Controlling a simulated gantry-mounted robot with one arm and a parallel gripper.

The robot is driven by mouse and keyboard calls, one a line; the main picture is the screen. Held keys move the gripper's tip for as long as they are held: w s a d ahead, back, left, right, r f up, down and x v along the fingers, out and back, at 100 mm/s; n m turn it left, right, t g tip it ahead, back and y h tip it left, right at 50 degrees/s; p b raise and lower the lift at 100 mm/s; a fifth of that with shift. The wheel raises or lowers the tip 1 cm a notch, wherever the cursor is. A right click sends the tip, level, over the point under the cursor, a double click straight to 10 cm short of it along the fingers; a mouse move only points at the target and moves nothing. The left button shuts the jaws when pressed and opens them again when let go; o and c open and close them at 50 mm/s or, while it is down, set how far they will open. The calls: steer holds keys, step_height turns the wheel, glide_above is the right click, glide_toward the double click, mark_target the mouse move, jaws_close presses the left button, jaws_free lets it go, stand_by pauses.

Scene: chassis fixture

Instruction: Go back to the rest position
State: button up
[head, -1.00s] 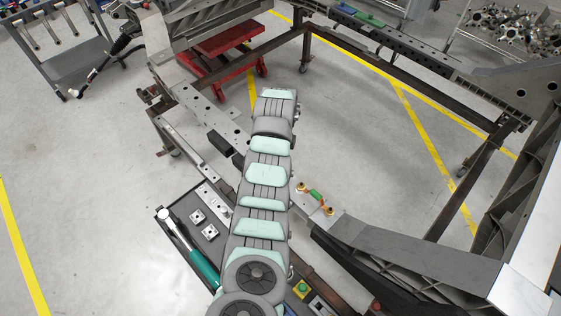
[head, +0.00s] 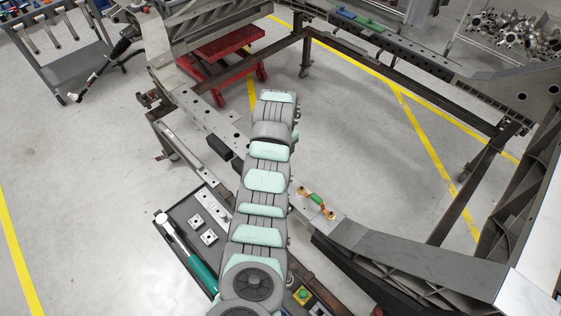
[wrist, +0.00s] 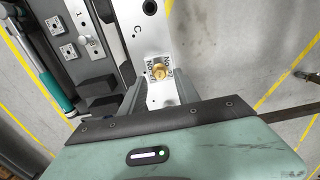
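My arm reaches up the middle of the head view, and my gripper is hidden there. In the wrist view my gripper (wrist: 160,92) shows as two grey fingers, apart, beyond its large teal body.
A dark tray (head: 184,206) with a teal-handled wrench (head: 188,255) and square metal blocks is left of my arm. Chassis beams (head: 415,262) stand at right. A red lift cart (head: 228,50) and a grey trolley (head: 75,60) are behind. Open floor lies between.

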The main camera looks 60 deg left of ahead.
steer(key=shift+f, duration=0.15)
steer(key=shift+f+b, duration=0.4)
steer(key=shift+f, duration=0.7)
jaws_close()
stand_by(0.9)
